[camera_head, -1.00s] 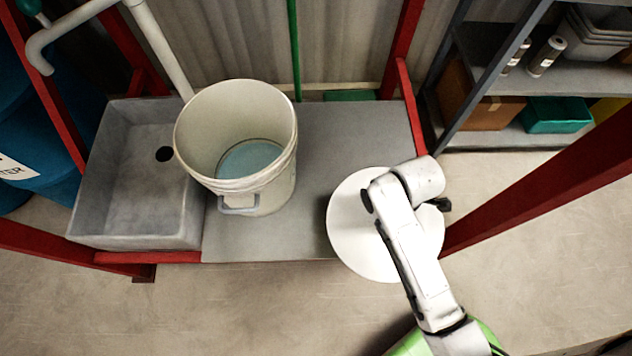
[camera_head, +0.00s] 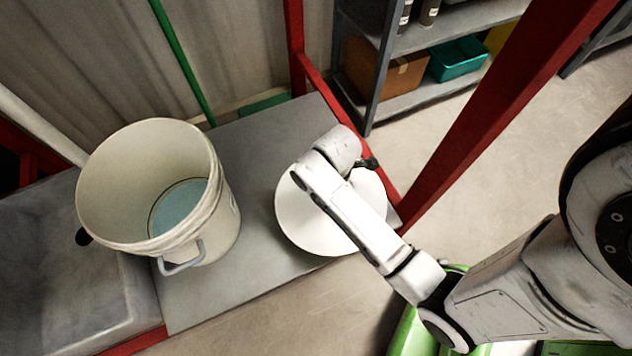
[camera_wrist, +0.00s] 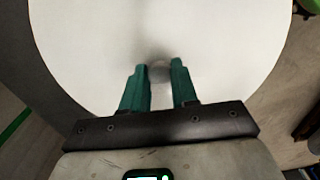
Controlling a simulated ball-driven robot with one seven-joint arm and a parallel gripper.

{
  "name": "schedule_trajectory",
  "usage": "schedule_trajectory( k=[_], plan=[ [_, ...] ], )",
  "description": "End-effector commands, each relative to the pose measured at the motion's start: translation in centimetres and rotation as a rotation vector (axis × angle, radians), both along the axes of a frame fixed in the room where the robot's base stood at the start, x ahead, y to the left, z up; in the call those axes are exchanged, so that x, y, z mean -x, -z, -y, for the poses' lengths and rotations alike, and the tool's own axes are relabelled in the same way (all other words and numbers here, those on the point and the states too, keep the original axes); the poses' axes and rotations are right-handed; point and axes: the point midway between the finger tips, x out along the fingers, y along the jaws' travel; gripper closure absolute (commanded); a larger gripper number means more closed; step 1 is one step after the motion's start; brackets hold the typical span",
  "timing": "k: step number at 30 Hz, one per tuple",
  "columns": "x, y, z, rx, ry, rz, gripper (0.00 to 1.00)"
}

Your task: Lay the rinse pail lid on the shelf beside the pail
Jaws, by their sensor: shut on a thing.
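The rinse pail lid (camera_head: 300,222) is a flat white disc at the right part of the grey shelf (camera_head: 255,130), under my wrist in the head view. The lid also fills most of the wrist view (camera_wrist: 85,40). My gripper (camera_wrist: 160,72) is shut on the middle of the lid, its two green fingers around a small blurred knob. In the head view my own arm hides the fingers. I cannot tell whether the lid touches the shelf. The open white pail (camera_head: 220,225) stands upright on the shelf to the left of the lid, with bluish liquid (camera_head: 180,205) inside.
A grey basin (camera_head: 60,270) adjoins the pail's left side. A red post (camera_head: 480,130) rises close to the right of the lid. A rack with a cardboard box (camera_head: 385,75) and a teal bin (camera_head: 458,58) stands behind. Bare shelf lies between pail and lid.

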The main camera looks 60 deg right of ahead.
Motion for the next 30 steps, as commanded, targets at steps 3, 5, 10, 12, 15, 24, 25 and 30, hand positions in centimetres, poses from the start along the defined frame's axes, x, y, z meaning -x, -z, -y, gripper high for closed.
schedule_trajectory(
  k=[3,5,10,12,15,24,25,30],
  plan=[
    [-2.2,1.4,1.9,0.001,0.001,0.003,1.0],
    [-3.2,2.0,2.7,0.001,0.002,0.003,1.0],
    [-5.0,5.0,4.3,0.0,0.0,0.0,1.0],
    [-5.5,5.9,4.8,0.0,0.0,0.0,1.0],
    [-6.1,6.8,5.3,0.001,0.0,0.001,1.0],
    [-6.8,8.8,5.9,-0.001,0.0,-0.001,1.0],
    [-6.8,9.2,5.9,-0.001,0.0,-0.002,1.0],
    [-6.8,10.8,5.8,0.0,-0.001,0.0,1.0]
  ],
)
